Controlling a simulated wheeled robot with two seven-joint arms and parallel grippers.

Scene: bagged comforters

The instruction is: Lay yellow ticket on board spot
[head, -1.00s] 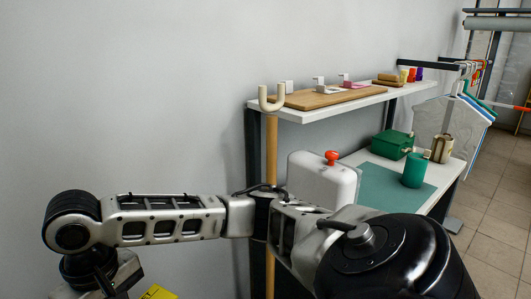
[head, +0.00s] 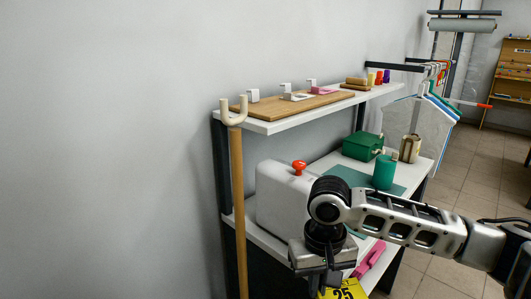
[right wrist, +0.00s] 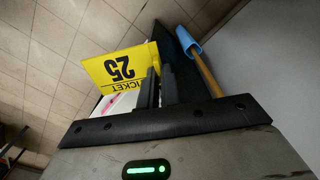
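The yellow ticket (head: 343,290), marked 25, shows at the bottom edge of the head view, partly cut off. My right gripper (head: 328,281) is at its upper left, below and in front of the shelves. In the right wrist view the yellow ticket (right wrist: 122,68) is pinched between the dark fingers of my right gripper (right wrist: 152,85). The wooden board (head: 268,108) lies on the upper white shelf, with several small white stands along its back. A white piece and a pink piece (head: 322,90) sit near the stands toward the right. My left gripper is out of view.
A wooden pole (head: 239,210) with a forked top stands at the shelf's left end. The lower shelf holds a white case with a red knob (head: 299,166), a green box (head: 362,147) and a green cup (head: 384,172). Hangers (head: 437,92) hang at right.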

